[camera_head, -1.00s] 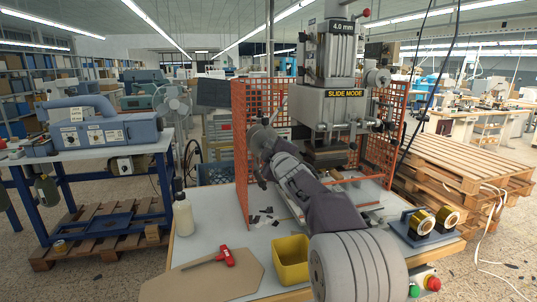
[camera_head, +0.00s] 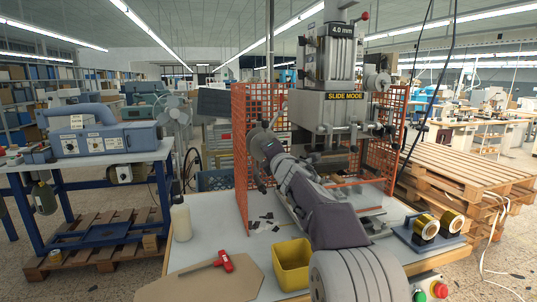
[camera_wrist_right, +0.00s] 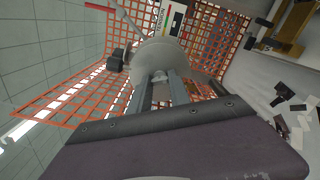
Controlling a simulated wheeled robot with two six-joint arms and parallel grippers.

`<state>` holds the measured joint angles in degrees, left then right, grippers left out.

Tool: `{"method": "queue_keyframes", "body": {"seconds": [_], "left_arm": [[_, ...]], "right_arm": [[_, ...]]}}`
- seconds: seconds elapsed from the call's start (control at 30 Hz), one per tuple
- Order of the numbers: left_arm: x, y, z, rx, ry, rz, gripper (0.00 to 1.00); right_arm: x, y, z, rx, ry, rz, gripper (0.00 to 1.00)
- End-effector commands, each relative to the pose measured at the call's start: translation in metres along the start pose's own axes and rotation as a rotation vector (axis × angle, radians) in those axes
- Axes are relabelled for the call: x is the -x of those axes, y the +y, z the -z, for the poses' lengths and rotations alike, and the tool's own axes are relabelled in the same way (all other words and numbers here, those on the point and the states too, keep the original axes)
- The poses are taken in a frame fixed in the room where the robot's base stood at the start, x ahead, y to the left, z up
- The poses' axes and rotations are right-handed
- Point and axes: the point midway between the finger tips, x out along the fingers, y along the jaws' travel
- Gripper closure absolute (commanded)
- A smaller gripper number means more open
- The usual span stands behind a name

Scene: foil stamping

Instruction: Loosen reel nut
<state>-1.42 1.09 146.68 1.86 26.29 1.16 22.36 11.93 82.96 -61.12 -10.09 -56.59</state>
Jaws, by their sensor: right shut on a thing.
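My right arm reaches from the lower right to a round grey reel part at the left side of the stamping press (camera_head: 335,110). In the right wrist view, the two fingers of my right gripper (camera_wrist_right: 162,88) point up to the rounded grey reel part (camera_wrist_right: 158,58) and are shut on the small reel nut at its centre. The nut is mostly hidden between the fingertips. In the head view the fingers are hard to make out against the reel (camera_head: 265,146). My left gripper is not in view.
Orange mesh guards (camera_head: 240,150) stand close beside the press and the reel. On the table are a yellow bin (camera_head: 291,265), a red-handled tool (camera_head: 225,261), a white bottle (camera_head: 181,223) and gold foil rolls (camera_head: 424,227) at the right.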

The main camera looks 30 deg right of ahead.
Motion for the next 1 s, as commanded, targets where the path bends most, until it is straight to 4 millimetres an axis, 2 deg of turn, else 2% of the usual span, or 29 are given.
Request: {"method": "queue_keyframes", "body": {"seconds": [0.5,1.0], "left_arm": [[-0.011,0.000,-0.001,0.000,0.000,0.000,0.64],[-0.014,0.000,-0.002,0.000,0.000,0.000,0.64]], "right_arm": [[0.000,-0.002,0.001,0.447,0.001,0.001,1.00],[0.000,-0.002,0.001,0.650,0.002,0.001,1.00]]}}
